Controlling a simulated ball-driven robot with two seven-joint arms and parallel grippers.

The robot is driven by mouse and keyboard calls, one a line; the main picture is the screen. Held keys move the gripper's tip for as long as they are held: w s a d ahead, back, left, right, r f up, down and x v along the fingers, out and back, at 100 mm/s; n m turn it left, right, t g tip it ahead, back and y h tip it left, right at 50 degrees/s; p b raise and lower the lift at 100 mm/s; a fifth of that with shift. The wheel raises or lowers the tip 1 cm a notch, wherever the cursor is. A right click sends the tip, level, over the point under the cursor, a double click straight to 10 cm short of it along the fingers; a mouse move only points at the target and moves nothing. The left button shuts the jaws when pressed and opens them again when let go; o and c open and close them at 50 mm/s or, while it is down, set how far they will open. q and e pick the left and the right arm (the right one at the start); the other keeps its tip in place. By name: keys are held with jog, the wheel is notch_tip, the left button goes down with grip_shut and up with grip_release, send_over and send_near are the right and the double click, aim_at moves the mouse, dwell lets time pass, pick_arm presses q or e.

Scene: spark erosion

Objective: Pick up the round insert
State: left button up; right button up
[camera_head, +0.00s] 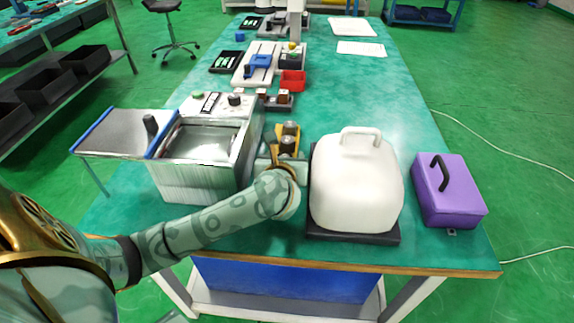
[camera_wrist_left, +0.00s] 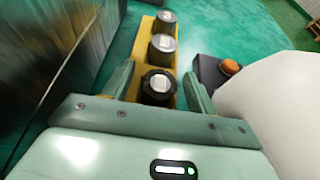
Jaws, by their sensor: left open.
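A yellow holder (camera_head: 299,152) stands on the green table between a metal tank and a white cover. In the left wrist view, the holder (camera_wrist_left: 148,119) carries a row of three dark cylindrical pieces with pale tops. The nearest piece (camera_wrist_left: 158,86) has a pale centre in a dark ring and looks like the round insert. My left gripper (camera_wrist_left: 159,72) is open, with one finger on each side of the nearest piece; contact cannot be told. My right gripper is not in view.
The metal tank (camera_head: 195,160) stands close on the left of my left gripper, the white cover (camera_head: 358,180) close on the right. A purple box (camera_head: 446,190) is farther right. A red bin (camera_head: 292,80) and a blue vise (camera_head: 259,65) are farther back.

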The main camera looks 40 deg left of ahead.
pick_arm(q)
jog(key=shift+r, duration=0.1)
grip_shut()
